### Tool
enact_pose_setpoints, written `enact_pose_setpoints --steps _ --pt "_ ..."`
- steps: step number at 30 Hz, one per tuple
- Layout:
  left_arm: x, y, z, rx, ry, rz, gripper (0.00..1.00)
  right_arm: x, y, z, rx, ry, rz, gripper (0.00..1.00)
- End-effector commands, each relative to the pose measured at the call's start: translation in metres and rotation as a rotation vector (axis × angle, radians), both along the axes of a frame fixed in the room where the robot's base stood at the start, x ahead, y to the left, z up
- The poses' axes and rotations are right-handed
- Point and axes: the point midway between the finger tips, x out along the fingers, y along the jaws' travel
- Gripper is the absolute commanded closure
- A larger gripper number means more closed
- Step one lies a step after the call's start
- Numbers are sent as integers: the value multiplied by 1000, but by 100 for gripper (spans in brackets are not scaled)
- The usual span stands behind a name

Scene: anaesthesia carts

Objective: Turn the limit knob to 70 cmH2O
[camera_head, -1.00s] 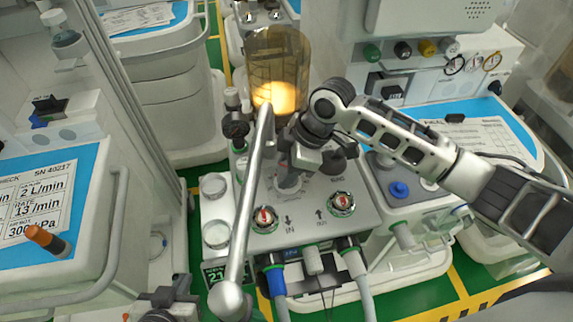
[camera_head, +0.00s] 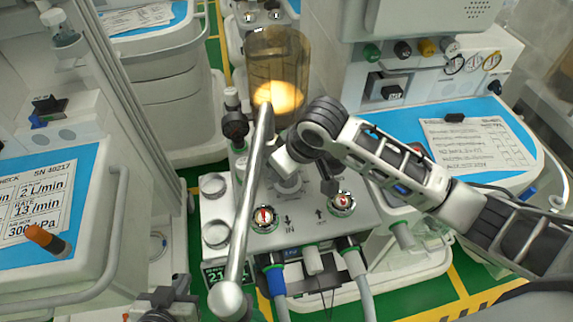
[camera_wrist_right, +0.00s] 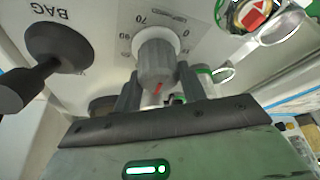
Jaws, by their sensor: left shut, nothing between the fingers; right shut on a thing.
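The limit knob (camera_wrist_right: 157,60) is grey with a red mark on its near side, low in the right wrist view. A printed scale (camera_wrist_right: 150,20) beside it shows a 70 and a 0; other figures are partly hidden. My right gripper (camera_wrist_right: 158,85) has a finger on each side of the knob and is shut on it. In the head view the knob (camera_head: 290,186) is on the machine's top panel, partly covered by my right wrist. My left gripper (camera_head: 166,300) is shut and empty at the lower left, away from the knob.
A black BAG lever (camera_wrist_right: 55,60) is close beside the knob. A bright metal pole (camera_head: 245,210) crosses in front of the panel. An amber canister (camera_head: 278,75) stands behind it. Red-marked valves (camera_head: 264,218) and hoses (camera_head: 279,285) are at the panel's front.

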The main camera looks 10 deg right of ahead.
Motion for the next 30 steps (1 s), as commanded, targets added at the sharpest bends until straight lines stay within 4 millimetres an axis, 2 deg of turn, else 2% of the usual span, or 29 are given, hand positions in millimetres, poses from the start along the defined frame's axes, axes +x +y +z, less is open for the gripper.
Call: enact_pose_setpoints --steps 6,20,21,23,24,30 --pt "1 0 1 0 -1 0 100 1 0 2 0 -3 -57 82" --pt "1 -1 1 -2 -4 -1 100 1 0 2 0 -3 -70 82" --pt "1 -1 1 -2 -4 -1 100 1 0 2 0 -3 -70 56" --pt "1 -1 1 -2 -4 -1 100 1 0 2 0 -3 -70 40" --pt "1 -1 1 -2 -4 -1 100 1 0 2 1 -2 -69 37" --pt "1 -1 2 -2 -5 -1 100 1 0 1 0 -1 -69 37"
